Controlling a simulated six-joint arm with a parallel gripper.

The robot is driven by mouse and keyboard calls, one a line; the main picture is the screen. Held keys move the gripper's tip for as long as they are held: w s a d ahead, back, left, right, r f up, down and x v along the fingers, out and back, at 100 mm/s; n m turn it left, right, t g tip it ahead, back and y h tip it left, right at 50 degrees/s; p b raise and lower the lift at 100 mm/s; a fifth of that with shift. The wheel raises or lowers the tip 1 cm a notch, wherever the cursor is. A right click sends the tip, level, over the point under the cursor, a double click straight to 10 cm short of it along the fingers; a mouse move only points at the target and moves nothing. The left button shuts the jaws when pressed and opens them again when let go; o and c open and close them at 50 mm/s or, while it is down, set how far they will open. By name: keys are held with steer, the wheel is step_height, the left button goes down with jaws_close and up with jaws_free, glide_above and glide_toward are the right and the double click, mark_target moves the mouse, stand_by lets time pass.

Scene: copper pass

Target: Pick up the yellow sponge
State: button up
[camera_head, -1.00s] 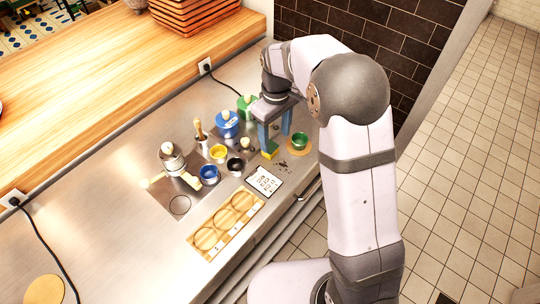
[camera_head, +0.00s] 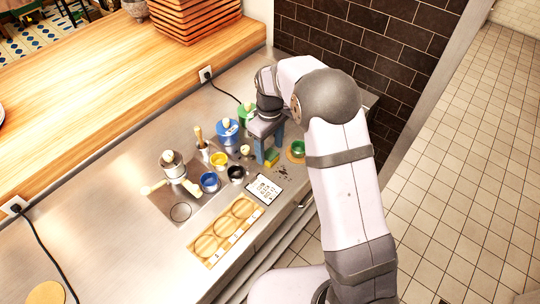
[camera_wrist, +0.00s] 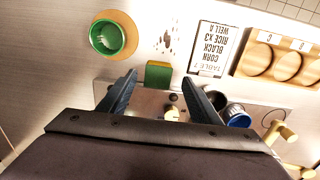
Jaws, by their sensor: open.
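The yellow sponge (camera_head: 271,159) lies on the steel counter, with a green top face. In the wrist view the sponge (camera_wrist: 158,74) sits ahead of and between the two blue fingertips, green side up with a yellow edge. My gripper (camera_head: 268,150) is open and empty, pointing down close to the sponge. In the wrist view my gripper (camera_wrist: 157,85) has its fingers spread wider than the sponge. The fingers partly hide the sponge in the head view, and I cannot tell the exact height between them.
A green cup (camera_head: 298,148) on a round coaster stands right of the sponge. Dark crumbs (camera_wrist: 168,40) lie nearby. A printed order card (camera_head: 263,189) and a wooden tray (camera_head: 226,231) lie in front. Blue (camera_head: 209,181), yellow (camera_head: 219,160) and black (camera_head: 236,173) cups stand left.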

mark_target(270, 154)
steer(key=shift+w+d+f+p, duration=0.15)
steer(key=shift+f+p, duration=0.6)
steer(key=shift+f, duration=1.15)
steer(key=c, duration=1.1)
steer(key=shift+r, duration=0.15)
steer(key=shift+w+r+b, duration=0.1)
steer(key=shift+r+b, duration=0.35)
steer(key=shift+r, duration=0.2)
step_height(270, 154, up, 9)
steer(key=b, duration=0.2)
steer(key=shift+f+b, duration=0.2)
steer(key=shift+b, duration=0.15)
steer(key=shift+o, duration=0.4)
steer(key=shift+s+p, duration=0.2)
steer(key=shift+p, duration=0.6)
